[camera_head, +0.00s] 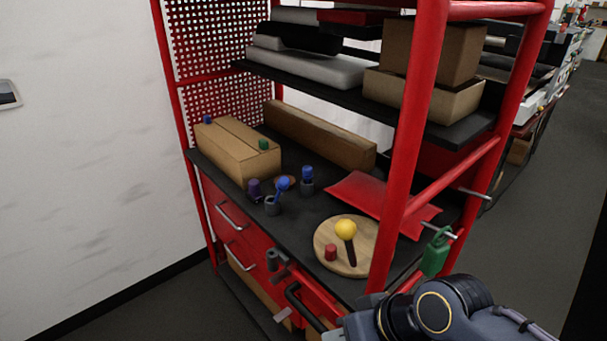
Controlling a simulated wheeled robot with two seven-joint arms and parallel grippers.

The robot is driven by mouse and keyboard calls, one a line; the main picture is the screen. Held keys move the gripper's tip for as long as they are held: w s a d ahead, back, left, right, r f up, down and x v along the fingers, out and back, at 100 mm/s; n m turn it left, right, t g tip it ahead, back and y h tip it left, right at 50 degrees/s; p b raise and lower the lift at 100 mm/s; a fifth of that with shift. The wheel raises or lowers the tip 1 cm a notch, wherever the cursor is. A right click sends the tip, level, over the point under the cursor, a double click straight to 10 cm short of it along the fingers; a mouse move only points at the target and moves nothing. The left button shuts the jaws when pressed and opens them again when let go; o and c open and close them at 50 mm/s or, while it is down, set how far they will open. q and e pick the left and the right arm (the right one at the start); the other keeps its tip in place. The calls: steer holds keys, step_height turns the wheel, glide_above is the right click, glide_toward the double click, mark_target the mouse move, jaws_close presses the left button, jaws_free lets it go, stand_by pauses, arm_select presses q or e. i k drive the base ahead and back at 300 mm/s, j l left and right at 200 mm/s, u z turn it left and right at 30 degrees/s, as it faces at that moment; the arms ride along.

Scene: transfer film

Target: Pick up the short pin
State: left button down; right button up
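A round wooden board (325,238) lies on the black shelf top of a red rack. A short red pin-like cylinder (330,253) stands on it, beside a taller dark pin with a yellow ball head (346,230). I cannot tell for sure which piece is called the short pin. My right arm comes in from the lower right, below and to the right of the board. Its gripper (345,326) is at the bottom edge, apart from the board, and its fingers are not clear.
Blue and purple pieces in small cups (272,206) stand left of the board. A red sheet (362,194) lies behind it. A red rack post (412,150) rises right of the board. A green bottle-like object (435,254) hangs at the right. Cardboard boxes (240,150) stand at the back left.

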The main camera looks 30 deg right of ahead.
mark_target(306, 169)
steer(key=i+j+z, duration=0.1)
steer(key=z, duration=0.25)
steer(key=i+j+z, duration=0.15)
steer(key=z, duration=0.2)
steer(key=i+j+z, duration=0.1)
steer(key=z, duration=0.25)
steer(key=i+j+z, duration=0.1)
steer(key=i+j, duration=0.35)
steer(key=j, duration=0.2)
steer(key=i+j+z, duration=0.25)
steer(key=i+j, duration=0.15)
steer(key=j, duration=0.25)
steer(key=i+j, duration=0.2)
steer(key=j, duration=0.2)
steer(key=i+j+z, duration=0.15)
steer(key=j, duration=0.2)
